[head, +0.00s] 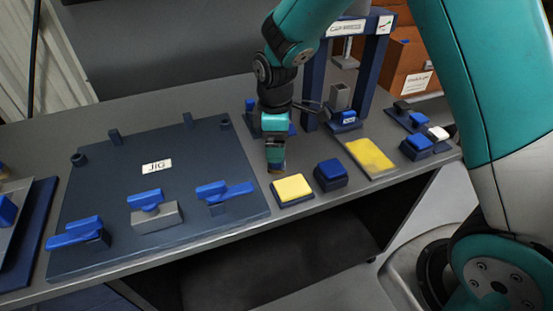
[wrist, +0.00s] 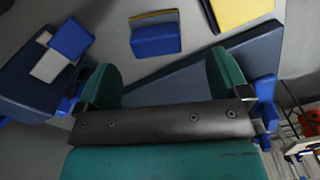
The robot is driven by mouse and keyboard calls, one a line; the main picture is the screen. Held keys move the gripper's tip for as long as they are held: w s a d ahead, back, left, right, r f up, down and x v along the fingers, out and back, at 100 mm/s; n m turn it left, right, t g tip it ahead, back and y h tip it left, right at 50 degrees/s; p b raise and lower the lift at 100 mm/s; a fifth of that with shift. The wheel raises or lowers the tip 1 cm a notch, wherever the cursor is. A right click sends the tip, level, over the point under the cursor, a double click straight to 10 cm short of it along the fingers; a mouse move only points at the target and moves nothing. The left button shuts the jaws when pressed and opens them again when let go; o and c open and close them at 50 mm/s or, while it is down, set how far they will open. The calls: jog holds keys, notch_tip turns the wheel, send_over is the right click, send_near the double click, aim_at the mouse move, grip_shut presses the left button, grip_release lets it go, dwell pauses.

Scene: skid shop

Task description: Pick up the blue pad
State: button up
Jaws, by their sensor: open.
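The blue pad (head: 330,170) sits on a dark base near the front edge of the bench, just right of a yellow pad (head: 292,187). My gripper (head: 277,167) points down behind the yellow pad, to the left of the blue pad and apart from it. In the wrist view my gripper (wrist: 164,80) shows its two green fingers spread apart with nothing held between them. A blue block (wrist: 156,40) lies beyond the fingers there; I cannot tell if it is the same blue pad.
A dark jig plate (head: 100,190) with several blue-handled clamps fills the left of the bench. A yellow plate (head: 371,157) lies to the right. A blue-framed press (head: 310,90) stands behind. Blue and white blocks (head: 438,133) sit at the far right.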

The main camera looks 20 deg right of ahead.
jog(key=f, duration=0.5)
jog(key=shift+w+d+f, duration=0.2)
jog(key=shift+f, duration=0.1)
jog(key=shift+c, duration=0.4)
jog(key=c, duration=1)
notch_tip(320, 180, up, 20)
jog(key=shift+p, duration=0.35)
